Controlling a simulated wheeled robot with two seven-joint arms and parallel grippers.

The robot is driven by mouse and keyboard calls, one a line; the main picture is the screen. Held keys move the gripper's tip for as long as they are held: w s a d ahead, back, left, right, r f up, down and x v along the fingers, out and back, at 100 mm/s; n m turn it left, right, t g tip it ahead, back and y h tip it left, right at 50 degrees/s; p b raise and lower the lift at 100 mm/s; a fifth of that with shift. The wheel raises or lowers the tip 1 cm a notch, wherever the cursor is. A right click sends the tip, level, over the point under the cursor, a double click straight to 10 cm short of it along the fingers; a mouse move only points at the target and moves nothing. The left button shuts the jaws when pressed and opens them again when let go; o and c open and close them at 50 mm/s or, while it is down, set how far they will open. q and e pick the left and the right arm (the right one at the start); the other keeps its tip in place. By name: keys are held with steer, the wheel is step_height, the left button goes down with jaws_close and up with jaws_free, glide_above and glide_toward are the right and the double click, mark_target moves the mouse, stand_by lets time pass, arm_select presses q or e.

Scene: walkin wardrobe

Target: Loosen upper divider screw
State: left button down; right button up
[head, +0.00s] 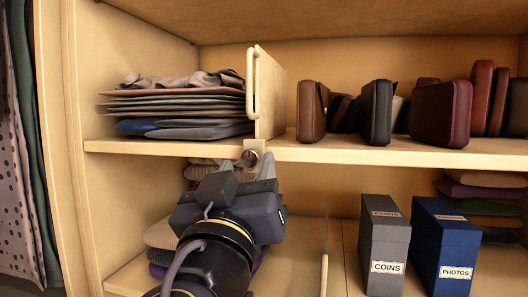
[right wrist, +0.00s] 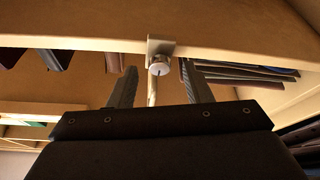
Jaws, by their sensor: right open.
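The upper divider (head: 270,95) is a pale upright panel with a looped handle on its front edge, standing on the upper shelf. A metal clamp (right wrist: 160,46) at its foot grips the shelf edge. Below it is the round, slotted upper divider screw (head: 249,158), also seen in the right wrist view (right wrist: 159,67). My right gripper (head: 247,172) is open just below the shelf edge. In the right wrist view its fingers (right wrist: 159,82) stand left and right of the screw, with clear gaps to it; nothing is held. My left gripper is not in view.
Folded clothes (head: 180,105) lie left of the divider and wallets or bags (head: 375,112) stand right of it. Below are a grey COINS box (head: 385,240), a blue PHOTOS box (head: 445,245) and a lower divider (head: 324,270). The shelf edge (head: 370,153) is close above my gripper.

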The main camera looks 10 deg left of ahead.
steer(key=shift+w+r, duration=0.25)
steer(key=shift+w, duration=0.2)
steer(key=shift+c, duration=0.2)
jaws_close()
